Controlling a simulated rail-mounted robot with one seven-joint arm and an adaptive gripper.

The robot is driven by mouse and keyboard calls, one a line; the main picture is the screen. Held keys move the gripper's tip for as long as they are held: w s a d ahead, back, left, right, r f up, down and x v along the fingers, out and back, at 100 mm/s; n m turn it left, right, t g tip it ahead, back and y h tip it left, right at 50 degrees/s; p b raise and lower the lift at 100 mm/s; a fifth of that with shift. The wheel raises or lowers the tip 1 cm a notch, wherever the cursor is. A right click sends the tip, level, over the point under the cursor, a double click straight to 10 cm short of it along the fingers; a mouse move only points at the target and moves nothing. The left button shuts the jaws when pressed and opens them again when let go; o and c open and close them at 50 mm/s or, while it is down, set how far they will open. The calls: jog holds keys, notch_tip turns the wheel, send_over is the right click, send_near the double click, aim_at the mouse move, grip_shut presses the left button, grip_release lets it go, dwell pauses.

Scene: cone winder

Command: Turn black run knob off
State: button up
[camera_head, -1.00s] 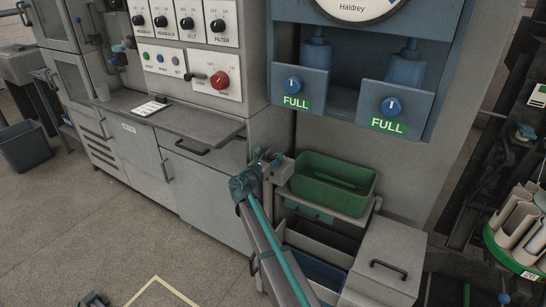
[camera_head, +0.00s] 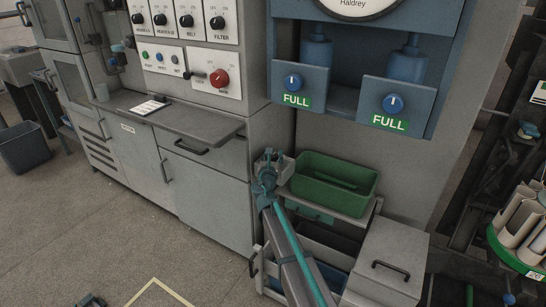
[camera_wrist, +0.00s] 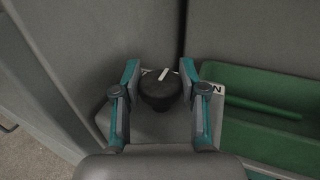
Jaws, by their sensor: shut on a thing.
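A black knob (camera_wrist: 159,92) with a white pointer line sits on a small grey box (camera_head: 286,170) beside the green bin. In the wrist view the pointer line points up and slightly right. My gripper (camera_wrist: 159,76) has one finger on each side of the knob and is shut on it. The knob's label is mostly hidden; only a letter "N" shows by the right finger. In the head view my gripper (camera_head: 268,164) is at the grey box and hides the knob.
The green bin (camera_head: 335,180) stands close to the right of the box, on a rack with drawers below. A grey cabinet (camera_head: 208,165) is to the left. A control panel (camera_head: 190,72) with a red knob and blue dispensers (camera_head: 396,105) are above.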

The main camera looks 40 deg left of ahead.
jog(key=o, duration=1.1)
jog(key=v, duration=1.2)
